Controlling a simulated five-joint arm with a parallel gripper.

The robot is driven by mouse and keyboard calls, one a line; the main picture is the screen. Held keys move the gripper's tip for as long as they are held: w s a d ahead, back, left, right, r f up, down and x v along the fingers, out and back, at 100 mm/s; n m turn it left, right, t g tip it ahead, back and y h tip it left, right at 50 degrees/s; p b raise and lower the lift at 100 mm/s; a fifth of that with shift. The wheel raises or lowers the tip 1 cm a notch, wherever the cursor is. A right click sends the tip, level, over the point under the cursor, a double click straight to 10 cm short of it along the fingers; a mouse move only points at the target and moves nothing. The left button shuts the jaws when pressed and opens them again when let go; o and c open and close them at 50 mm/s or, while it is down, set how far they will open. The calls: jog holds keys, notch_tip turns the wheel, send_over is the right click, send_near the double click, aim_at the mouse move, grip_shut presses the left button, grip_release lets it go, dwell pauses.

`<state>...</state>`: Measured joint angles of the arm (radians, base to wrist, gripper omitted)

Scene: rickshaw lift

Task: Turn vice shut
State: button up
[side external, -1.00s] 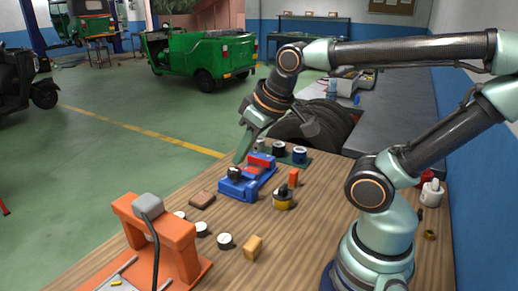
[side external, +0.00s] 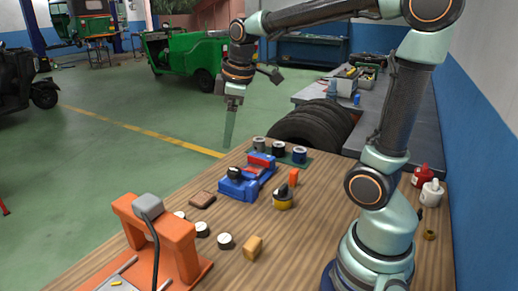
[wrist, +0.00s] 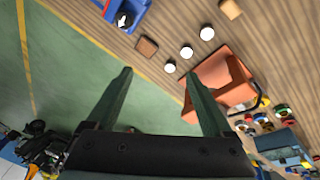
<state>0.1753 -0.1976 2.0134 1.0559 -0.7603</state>
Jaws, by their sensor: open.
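The blue vice (side external: 238,188) sits on the wooden bench with a red part (side external: 262,160) at its far end. A black knob (side external: 234,173) is at its near end. My gripper (side external: 228,145) hangs pointing down, above and beyond the vice's left side, clear of it. In the wrist view my gripper (wrist: 158,73) is open, with nothing between its fingers. The vice (wrist: 118,10) shows only partly there, at the top edge. I cannot tell how wide the vice's jaw gap is.
An orange press (side external: 180,240) stands at the bench's near left. A brown block (side external: 202,199), white-topped discs (side external: 225,241), a tan block (side external: 253,247) and a yellow-black pot (side external: 283,200) lie around the vice. Black tyres (side external: 310,127) stand beyond. Green floor (side external: 110,165) is open at left.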

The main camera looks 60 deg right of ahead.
jog(key=w+d+f+n+g, duration=0.2)
jog(key=w+d+f+n, duration=0.15)
jog(key=w+d, duration=0.2)
jog(key=n+g, duration=0.1)
jog(key=n, duration=0.4)
send_near(234, 170)
jog(key=shift+y, duration=0.3)
jog(key=f, duration=0.9)
jog(key=shift+d, duration=0.35)
jog(key=shift+r, duration=0.1)
grip_shut()
jog(key=shift+m, duration=0.25)
